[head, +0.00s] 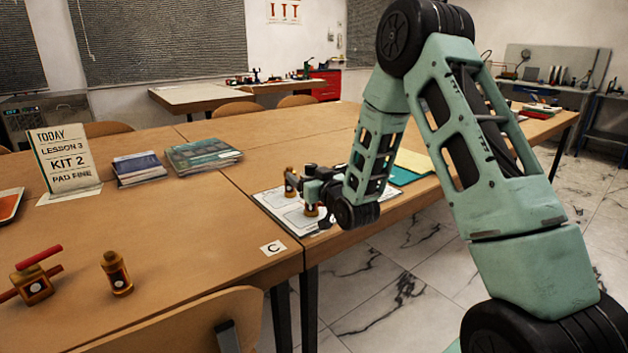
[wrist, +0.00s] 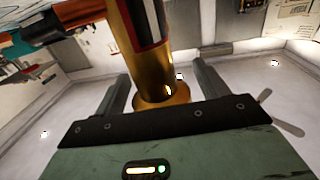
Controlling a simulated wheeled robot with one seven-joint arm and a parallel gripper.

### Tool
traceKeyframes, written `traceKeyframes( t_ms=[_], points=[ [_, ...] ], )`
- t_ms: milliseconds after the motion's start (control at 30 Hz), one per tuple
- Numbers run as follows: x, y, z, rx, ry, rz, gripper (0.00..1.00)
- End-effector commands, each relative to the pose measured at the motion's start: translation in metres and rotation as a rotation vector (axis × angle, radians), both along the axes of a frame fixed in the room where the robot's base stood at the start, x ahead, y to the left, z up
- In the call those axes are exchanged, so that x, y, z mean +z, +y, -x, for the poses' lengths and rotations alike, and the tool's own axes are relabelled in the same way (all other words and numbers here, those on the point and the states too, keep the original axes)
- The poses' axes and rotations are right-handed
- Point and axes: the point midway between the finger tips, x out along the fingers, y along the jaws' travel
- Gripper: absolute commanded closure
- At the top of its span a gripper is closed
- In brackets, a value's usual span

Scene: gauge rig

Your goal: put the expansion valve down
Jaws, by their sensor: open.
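In the wrist view a brass cylindrical part (wrist: 150,50), which I take to be the expansion valve, stands between the two fingers of my gripper (wrist: 160,74). It has a dark and white band with a red edge and a wider brass foot. The fingers are apart, with a visible gap on each side of the foot. In the head view my gripper (head: 306,187) is low over the white mat (head: 272,203) near the table edge. Brass parts show there at its tip (head: 290,182) and just below it (head: 311,210). My gripper partly hides them; I cannot tell which is between the fingers.
A red-handled brass valve (head: 34,282) and a small brass cylinder (head: 117,273) stand at the front left. A card marked C (head: 273,248) lies near the table corner.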

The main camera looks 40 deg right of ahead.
Motion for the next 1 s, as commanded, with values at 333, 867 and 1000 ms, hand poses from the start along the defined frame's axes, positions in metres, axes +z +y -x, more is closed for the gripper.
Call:
traceKeyframes(
  t_ms=[333,867,1000],
  points=[
    [0.001,0.004,0.058,-0.001,0.004,0.0,0.27],
    [0.007,0.008,0.106,0.002,0.004,-0.001,0.27],
    [0.006,0.009,0.113,0.001,0.003,0.0,0.27]
  ],
)
